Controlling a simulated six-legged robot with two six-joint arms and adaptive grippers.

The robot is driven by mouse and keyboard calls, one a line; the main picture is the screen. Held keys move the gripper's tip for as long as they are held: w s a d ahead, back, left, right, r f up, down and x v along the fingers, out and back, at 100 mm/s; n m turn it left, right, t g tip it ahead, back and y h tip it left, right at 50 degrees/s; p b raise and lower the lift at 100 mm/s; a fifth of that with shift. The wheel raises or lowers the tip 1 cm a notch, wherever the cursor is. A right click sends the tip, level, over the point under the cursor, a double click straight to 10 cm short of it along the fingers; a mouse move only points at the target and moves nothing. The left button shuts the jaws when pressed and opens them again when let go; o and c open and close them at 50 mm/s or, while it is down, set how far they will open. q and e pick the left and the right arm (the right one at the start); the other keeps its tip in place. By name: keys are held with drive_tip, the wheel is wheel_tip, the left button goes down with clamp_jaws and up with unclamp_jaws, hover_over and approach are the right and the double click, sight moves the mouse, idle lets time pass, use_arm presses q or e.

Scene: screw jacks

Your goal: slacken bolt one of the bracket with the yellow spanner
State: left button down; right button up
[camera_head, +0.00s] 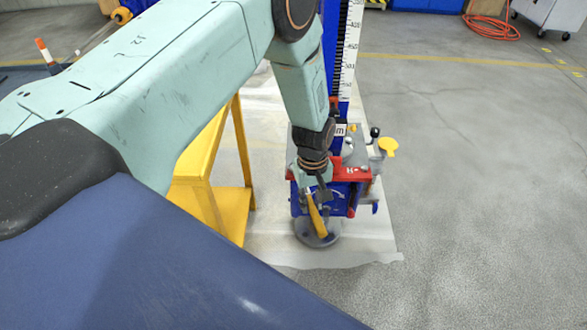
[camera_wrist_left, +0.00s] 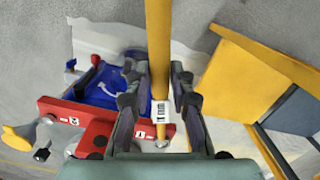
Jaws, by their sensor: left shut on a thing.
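The yellow spanner (camera_wrist_left: 158,45) runs between the fingers of my left gripper (camera_wrist_left: 159,88) in the left wrist view, with a white label on its shaft. In the head view my left gripper (camera_head: 318,192) is shut on the spanner (camera_head: 316,214), which hangs down in front of the blue screw jack (camera_head: 345,195). The red bracket (camera_head: 352,173) sits on top of the jack's blue body. In the left wrist view the bracket (camera_wrist_left: 75,124) lies left of the fingers, with small white number marks. The spanner's working end and its contact with any bolt are hidden. My right gripper is not in view.
A yellow stand (camera_head: 205,170) is close left of the jack. A blue column with a white scale (camera_head: 348,55) rises behind it. A yellow knob (camera_head: 388,146) sticks out at the right. The floor (camera_head: 480,190) to the right is clear.

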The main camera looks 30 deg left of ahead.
use_arm(q)
drive_tip(key=shift+w+d, duration=0.2)
drive_tip(key=shift+w, duration=0.05)
drive_tip(key=shift+r+p, duration=0.1)
drive_tip(key=shift+p, duration=0.35)
drive_tip(key=shift+r+p, duration=0.85)
drive_tip(key=shift+r, duration=0.05)
drive_tip(key=shift+f, duration=0.1)
